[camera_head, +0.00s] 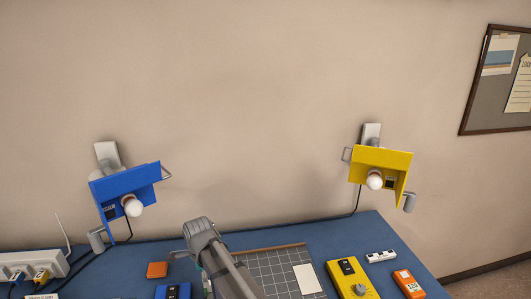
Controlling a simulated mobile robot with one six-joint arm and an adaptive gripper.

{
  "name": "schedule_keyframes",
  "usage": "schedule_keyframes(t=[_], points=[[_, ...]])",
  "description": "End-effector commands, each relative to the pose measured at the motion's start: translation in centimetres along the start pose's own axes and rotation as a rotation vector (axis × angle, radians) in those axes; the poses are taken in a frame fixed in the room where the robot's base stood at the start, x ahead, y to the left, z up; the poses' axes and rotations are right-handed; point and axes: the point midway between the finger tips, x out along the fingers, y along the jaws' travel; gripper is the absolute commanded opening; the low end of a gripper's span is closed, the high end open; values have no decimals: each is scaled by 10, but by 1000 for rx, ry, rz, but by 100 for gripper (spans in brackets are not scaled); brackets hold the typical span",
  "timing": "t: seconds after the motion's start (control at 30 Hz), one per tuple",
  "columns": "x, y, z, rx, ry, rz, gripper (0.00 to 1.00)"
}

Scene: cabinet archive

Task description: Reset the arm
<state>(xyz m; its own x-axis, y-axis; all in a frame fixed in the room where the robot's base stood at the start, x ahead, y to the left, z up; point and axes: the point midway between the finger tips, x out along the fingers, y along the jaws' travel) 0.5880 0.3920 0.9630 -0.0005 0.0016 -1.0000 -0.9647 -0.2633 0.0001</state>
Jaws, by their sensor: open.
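My grey arm (236,272) reaches up from the bottom edge, a little left of the middle, over the blue table. Its rounded joint (200,229) is the highest part in view, just in front of the wall. I cannot make out my gripper or its fingertips in this view. No object is seen held by the arm.
A blue wall lamp (126,180) and a yellow one (381,160) hang above the blue table (345,235). A gridded mat (275,267) with a white card (307,279), an orange block (157,270), a yellow box (348,280) and an orange meter (409,284) lie around the arm.

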Motion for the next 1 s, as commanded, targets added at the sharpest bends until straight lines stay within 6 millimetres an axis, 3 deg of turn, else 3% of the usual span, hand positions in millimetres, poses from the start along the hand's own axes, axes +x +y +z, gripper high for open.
schedule_keyframes(t=[0.17,0.47,1.0], points=[[0,4,-36,-86,0,0,72],[0,20,-125,-351,1,0,72],[-1,82,-272,-865,2,1,72]])
